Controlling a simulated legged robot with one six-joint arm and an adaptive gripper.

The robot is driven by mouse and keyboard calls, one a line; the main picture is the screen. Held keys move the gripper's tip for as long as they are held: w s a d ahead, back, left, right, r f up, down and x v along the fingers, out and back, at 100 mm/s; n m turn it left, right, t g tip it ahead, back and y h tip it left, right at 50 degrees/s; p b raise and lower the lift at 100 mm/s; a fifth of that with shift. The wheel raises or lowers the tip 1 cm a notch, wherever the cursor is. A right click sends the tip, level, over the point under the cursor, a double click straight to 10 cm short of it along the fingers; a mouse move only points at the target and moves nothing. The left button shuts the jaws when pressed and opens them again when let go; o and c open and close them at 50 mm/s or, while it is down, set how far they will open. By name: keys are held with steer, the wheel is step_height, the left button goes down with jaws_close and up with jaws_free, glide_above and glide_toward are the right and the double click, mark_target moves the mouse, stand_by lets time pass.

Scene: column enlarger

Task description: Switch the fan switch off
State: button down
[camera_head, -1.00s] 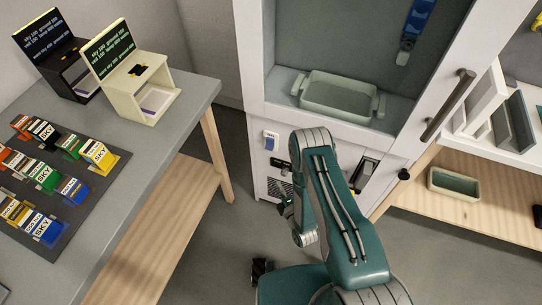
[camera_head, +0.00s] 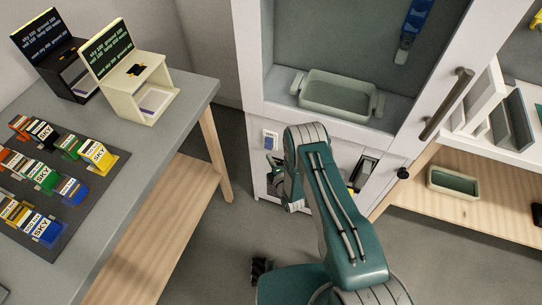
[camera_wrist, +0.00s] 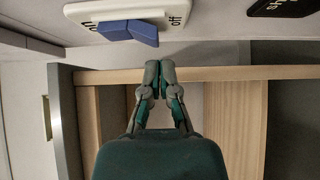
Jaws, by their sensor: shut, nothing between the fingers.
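The switch has a white plate (camera_wrist: 172,14) with a blue rocker (camera_wrist: 132,31), at the top of the wrist view. The plate reads "on" at the left and "off" at the right; which way the rocker is pressed is hard to tell. A small white plate (camera_head: 270,138) on the lower cabinet front in the head view looks like the same switch. My gripper (camera_wrist: 160,72) is shut and empty. Its fingertips show just below and right of the rocker, apart from it in the picture. In the head view my arm partly hides the panel there.
A black labelled plate (camera_wrist: 284,6) sits right of the switch. The white cabinet holds a grey-green tub (camera_head: 338,98) above the panel and has a door handle (camera_head: 447,104). A grey table (camera_head: 130,150) with cards and two boxes stands left. Floor between is clear.

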steer(key=shift+w+d, duration=0.25)
steer(key=shift+w, duration=0.4)
steer(key=shift+w+d+f, duration=0.15)
steer(key=shift+w+f, duration=0.25)
steer(key=shift+f, duration=0.2)
stand_by(0.8)
